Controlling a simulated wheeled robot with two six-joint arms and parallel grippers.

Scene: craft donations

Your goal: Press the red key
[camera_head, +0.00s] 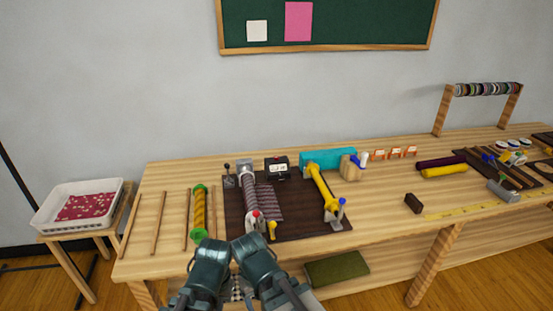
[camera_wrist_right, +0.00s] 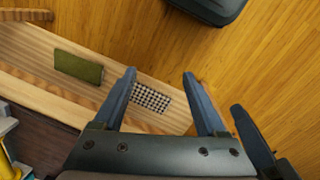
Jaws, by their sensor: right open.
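In the head view a small red part (camera_head: 254,214) with a white top sits at the front of the dark brown board (camera_head: 295,222) on the bench. It is too small to tell for sure that it is the red key. My two arms come up from the bottom just in front of the bench, below the red part; their fingertips are hidden there. In the right wrist view my right gripper (camera_wrist_right: 159,73) is open and empty, over the lower shelf and floor. One dark finger, apparently of my left gripper (camera_wrist_right: 250,135), shows beside it; its opening cannot be judged.
A white tray (camera_head: 40,220) is on the side table. A green cushion (camera_head: 337,268) lies on the shelf.

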